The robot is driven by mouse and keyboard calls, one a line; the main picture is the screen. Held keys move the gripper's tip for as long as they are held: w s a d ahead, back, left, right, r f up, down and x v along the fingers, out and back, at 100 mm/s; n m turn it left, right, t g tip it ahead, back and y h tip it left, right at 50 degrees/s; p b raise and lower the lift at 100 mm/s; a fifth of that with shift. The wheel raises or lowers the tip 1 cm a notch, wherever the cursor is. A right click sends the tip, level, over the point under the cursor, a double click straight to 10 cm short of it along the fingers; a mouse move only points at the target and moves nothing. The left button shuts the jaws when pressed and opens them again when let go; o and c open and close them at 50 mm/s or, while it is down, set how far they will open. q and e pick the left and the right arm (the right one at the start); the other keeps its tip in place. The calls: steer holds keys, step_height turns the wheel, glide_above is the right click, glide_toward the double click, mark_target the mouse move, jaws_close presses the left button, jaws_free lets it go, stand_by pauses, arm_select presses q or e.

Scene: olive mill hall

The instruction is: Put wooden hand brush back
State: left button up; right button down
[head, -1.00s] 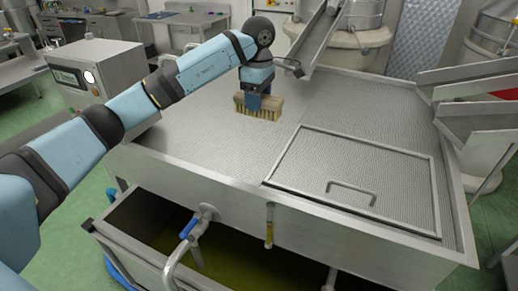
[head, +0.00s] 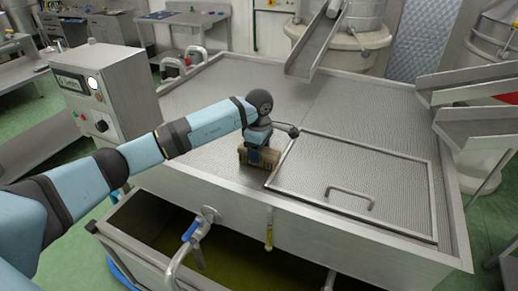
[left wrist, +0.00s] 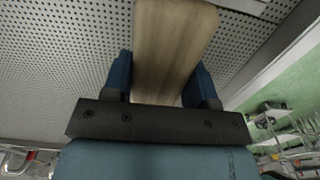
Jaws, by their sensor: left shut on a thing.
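The wooden hand brush (head: 243,155) is in my left gripper (head: 260,155), at the front edge of the perforated steel table, left of the framed hatch. Its bristles point down. I cannot tell whether they touch the metal. In the left wrist view the pale wooden back of the brush (left wrist: 172,45) lies between the two blue fingers of the left gripper (left wrist: 160,88), which are shut on it. The perforated surface shows behind it. My right gripper is not in view.
The perforated table top (head: 210,95) is mostly clear. A hatch with a raised handle (head: 350,196) lies to the right. A metal chute (head: 315,50) overhangs the back. A valve pipe (head: 195,235) and an open trough (head: 150,222) are at the front. A control box (head: 100,85) stands at left.

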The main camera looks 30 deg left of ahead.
arm_select(q)
steer(key=shift+f+b, duration=0.35)
steer(key=shift+b, duration=0.05)
steer(key=o, duration=0.5)
steer(key=shift+f, duration=0.1)
steer(key=shift+c, duration=0.2)
steer(key=o, duration=0.4)
steer(key=shift+r, duration=0.2)
